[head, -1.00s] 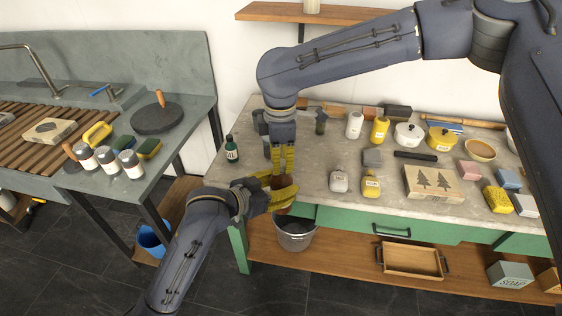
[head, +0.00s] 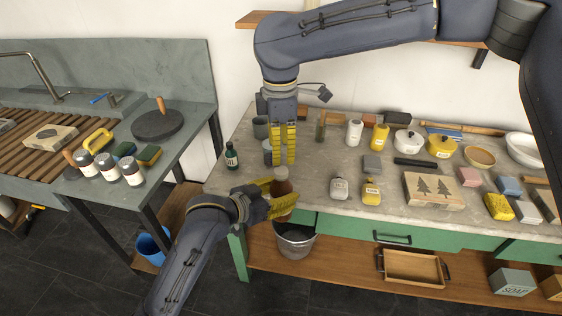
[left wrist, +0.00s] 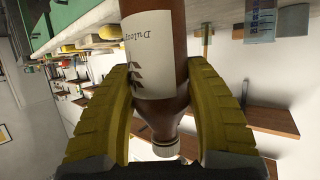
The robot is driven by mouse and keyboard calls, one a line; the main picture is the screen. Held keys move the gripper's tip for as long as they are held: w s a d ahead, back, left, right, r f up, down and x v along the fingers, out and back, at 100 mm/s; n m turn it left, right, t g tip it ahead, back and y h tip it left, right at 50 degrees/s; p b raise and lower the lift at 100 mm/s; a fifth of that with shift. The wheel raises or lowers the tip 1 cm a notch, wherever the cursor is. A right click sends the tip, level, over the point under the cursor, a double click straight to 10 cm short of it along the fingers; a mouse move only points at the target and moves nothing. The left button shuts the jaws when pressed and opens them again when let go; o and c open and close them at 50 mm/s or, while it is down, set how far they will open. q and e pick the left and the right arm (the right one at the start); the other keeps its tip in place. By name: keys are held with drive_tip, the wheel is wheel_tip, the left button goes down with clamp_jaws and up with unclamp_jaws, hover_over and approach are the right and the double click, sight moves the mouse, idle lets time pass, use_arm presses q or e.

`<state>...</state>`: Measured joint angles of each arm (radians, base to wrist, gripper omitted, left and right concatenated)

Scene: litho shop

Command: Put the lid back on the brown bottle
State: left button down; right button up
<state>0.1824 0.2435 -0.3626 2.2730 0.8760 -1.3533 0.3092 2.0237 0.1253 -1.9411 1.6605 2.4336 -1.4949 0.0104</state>
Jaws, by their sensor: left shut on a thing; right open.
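The brown bottle (head: 282,187) is in my left gripper (head: 284,190), in front of the bench's front edge, and looks upright in the head view. My left gripper is shut around its upper part. In the left wrist view the bottle (left wrist: 158,20) has a white label, with a yellow finger on each side. The lid also shows in the head view (head: 281,171), on top of the bottle. My right gripper (head: 284,163) is open, pointing down just above the lid, with nothing seen between its fingers.
A dark green bottle (head: 232,157) stands at the bench's left end. Grey cups (head: 261,127) stand behind my right gripper. A metal bucket (head: 295,243) is below the held bottle. White (head: 339,188) and yellow (head: 371,190) bottles stand to the right on the bench.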

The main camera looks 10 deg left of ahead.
wheel_tip(320, 180, up, 5)
drive_tip(key=shift+r, duration=0.1)
idle(0.3)
idle(0.4)
